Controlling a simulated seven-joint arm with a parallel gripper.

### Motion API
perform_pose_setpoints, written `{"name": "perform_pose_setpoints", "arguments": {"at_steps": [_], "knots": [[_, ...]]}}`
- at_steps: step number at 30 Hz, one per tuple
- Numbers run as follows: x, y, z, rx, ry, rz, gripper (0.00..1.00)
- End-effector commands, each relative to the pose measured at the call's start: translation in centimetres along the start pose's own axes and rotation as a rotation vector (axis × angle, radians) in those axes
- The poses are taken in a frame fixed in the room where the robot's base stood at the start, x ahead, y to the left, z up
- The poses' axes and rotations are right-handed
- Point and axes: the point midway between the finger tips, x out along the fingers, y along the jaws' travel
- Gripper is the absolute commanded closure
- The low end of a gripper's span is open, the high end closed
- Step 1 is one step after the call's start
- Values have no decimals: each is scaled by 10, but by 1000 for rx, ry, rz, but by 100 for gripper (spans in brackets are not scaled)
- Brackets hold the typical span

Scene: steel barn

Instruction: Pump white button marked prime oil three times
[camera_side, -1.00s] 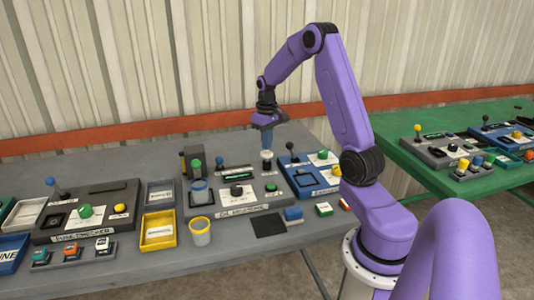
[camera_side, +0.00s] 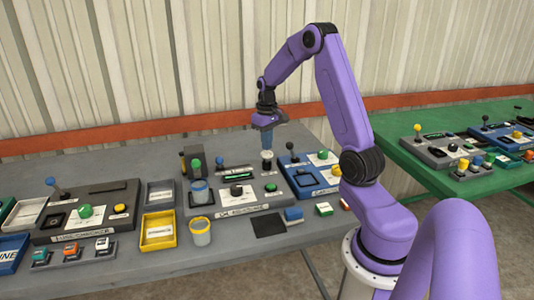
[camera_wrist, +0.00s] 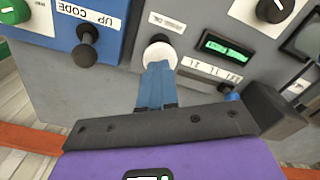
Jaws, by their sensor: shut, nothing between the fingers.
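The white button (camera_wrist: 160,50) is a round, pale cap on the grey console. A small label (camera_wrist: 201,22) sits beside it, upside down in the wrist view and too small to read surely. My gripper (camera_wrist: 156,72) has its blue fingers together, with nothing between them. Its fingertips are right at the near edge of the white cap and overlap it in the wrist view. In the side view, my gripper (camera_side: 267,147) points down directly over the white button (camera_side: 266,154), with a dark base below the cap. I cannot tell whether the tips touch or press the cap.
A blue panel with a black knob (camera_wrist: 86,38) is close on the left in the wrist view. A green display (camera_wrist: 226,46) and a black dial (camera_wrist: 271,9) lie to the right. A blue-topped lever (camera_wrist: 231,96) stands near my gripper's right side.

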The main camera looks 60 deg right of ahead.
Motion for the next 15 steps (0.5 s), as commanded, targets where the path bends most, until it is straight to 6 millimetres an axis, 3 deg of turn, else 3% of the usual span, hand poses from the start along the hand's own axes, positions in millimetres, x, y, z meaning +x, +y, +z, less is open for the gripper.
{"name": "perform_pose_setpoints", "arguments": {"at_steps": [15], "knots": [[10, 0, 0, 0, -1, 0, 100]]}}
